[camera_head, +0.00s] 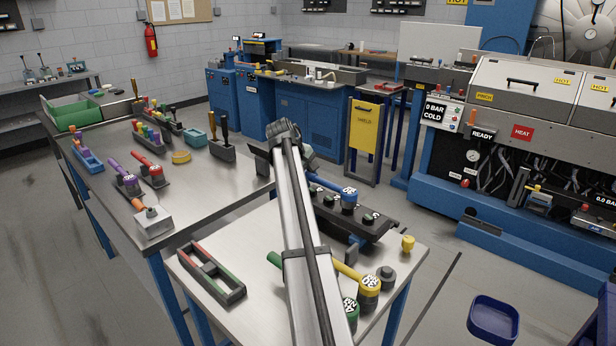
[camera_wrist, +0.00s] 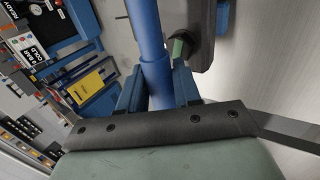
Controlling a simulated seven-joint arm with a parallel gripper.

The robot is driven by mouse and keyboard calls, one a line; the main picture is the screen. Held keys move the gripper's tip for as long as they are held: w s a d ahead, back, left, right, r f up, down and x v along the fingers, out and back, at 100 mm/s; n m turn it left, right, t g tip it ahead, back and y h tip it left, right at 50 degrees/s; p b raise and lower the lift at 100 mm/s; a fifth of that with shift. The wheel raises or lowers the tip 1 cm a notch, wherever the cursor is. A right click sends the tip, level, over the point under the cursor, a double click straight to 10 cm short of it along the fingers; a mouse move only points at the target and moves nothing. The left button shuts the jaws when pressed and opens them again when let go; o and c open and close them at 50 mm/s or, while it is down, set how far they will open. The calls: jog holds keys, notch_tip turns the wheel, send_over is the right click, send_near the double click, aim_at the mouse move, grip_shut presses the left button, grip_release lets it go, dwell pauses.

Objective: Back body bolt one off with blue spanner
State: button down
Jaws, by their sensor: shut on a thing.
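My gripper (camera_head: 312,178) is at the far end of the front table, mostly hidden behind my arm in the head view. Its blue fingers (camera_wrist: 157,88) are shut on the blue spanner's handle, which runs between them in the wrist view (camera_wrist: 146,35). I cannot tell whether the head is seated on a bolt. A grey block with a dark round part beside the handle shows in the wrist view.
A yellow spanner (camera_head: 348,273), a green spanner (camera_head: 348,306), a grey cylinder (camera_head: 387,275) and a yellow knob (camera_head: 407,243) are nearer on the table. A red-and-green-edged tray (camera_head: 238,294) is left. A blue bin (camera_head: 493,322) stands on the floor.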

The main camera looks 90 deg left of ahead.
jog(key=shift+f, duration=0.7)
jog(key=shift+d+f, duration=0.25)
jog(key=shift+f, duration=0.2)
jog(key=shift+d+f, duration=0.2)
jog(key=shift+f, duration=0.25)
dwell(0.7)
jog(key=shift+w+a+r, duration=0.1)
jog(key=shift+a+r, duration=0.05)
jog(key=shift+r, duration=0.3)
jog(key=shift+w+a+r, duration=0.1)
jog(key=shift+r, duration=0.3)
jog(key=shift+w+a+r, duration=0.1)
jog(key=shift+w+a, duration=0.1)
jog(key=shift+a, duration=0.05)
dwell(0.5)
